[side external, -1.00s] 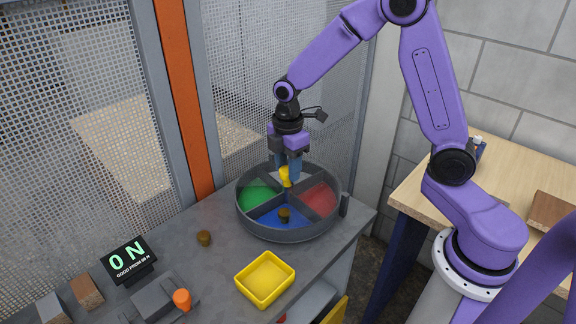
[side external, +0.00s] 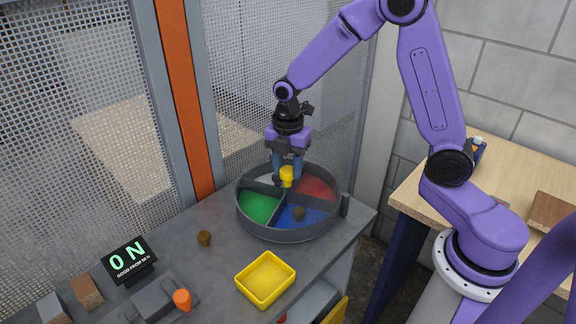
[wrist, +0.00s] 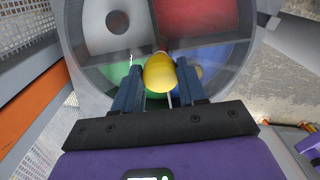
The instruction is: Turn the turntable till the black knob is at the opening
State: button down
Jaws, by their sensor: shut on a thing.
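The turntable (side external: 290,236) is a round grey tray with dividers and green, blue, red and pale grey sectors. My gripper (side external: 288,177) is shut on the yellow centre knob (side external: 287,173), which also shows between the fingers in the wrist view (wrist: 159,73). A black knob (wrist: 117,20) stands in the pale grey sector in the wrist view; in the side view that sector is largely hidden behind my gripper. A brown knob (side external: 299,213) is in the blue sector. I cannot clearly make out an opening in the rim.
A dark post (side external: 344,204) stands at the turntable's right rim. Another brown knob (side external: 204,238) and a yellow tray (side external: 265,279) are on the grey bench. A display (side external: 129,260) reads 0 N. A mesh fence and orange post (side external: 184,100) stand behind.

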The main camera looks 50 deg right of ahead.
jog(key=shift+a+n, duration=0.1)
jog(key=shift+n, duration=1.7)
jog(key=shift+r+n, duration=0.1)
jog(key=shift+n, duration=0.5)
jog(key=c, duration=0.6)
grip_release()
notch_tip(320, 180, up, 17)
jog(key=shift+r, duration=0.15)
